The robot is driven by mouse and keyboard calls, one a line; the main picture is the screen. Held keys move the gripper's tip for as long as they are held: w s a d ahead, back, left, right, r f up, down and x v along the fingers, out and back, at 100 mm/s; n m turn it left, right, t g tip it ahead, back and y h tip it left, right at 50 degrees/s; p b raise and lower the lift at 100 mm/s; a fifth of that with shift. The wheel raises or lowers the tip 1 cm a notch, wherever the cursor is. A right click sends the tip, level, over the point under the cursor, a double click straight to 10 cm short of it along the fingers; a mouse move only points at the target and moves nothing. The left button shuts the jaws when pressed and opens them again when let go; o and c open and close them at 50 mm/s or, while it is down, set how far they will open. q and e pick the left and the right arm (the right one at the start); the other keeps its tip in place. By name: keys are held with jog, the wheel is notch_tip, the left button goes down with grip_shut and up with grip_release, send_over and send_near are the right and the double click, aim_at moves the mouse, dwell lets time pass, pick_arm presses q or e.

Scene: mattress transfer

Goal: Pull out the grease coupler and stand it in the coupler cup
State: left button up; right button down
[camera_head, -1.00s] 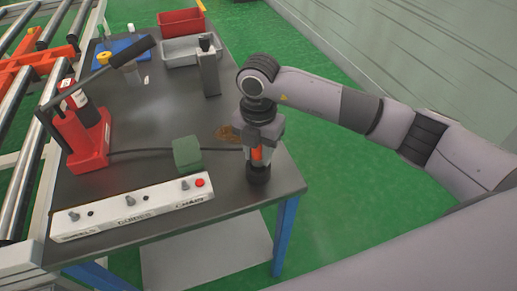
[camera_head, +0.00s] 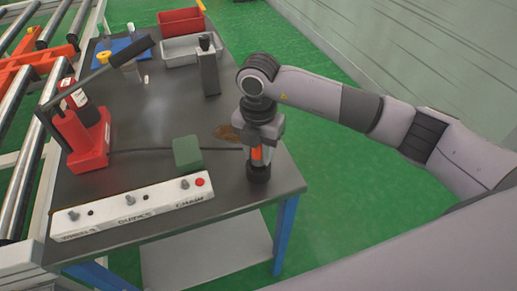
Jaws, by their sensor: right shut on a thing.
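My right gripper (camera_head: 260,152) points down over the right edge of the table and is shut on an orange grease coupler (camera_head: 256,154). The coupler is upright, and the gripper hides much of it. A round black coupler cup (camera_head: 258,174) stands on the table directly below it. The coupler's lower end meets or enters the cup, but I cannot tell how deep. A black hose (camera_head: 160,150) runs from the red grease pump (camera_head: 85,140) toward the gripper. My left gripper is not in view.
A white block with labelled grease fittings (camera_head: 130,210) lies along the table's front. A green block (camera_head: 187,152) sits behind it. A grey post (camera_head: 208,72), a grey bin (camera_head: 180,56) and a red bin (camera_head: 181,20) stand farther back. The table (camera_head: 160,115) is clear in its middle.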

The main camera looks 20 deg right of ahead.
jog(key=shift+f+b, duration=0.75)
jog(key=shift+f, duration=0.3)
jog(key=c, duration=0.7)
grip_release()
jog(key=shift+r, duration=0.1)
notch_tip(320, 180, up, 7)
jog(key=shift+r, duration=0.1)
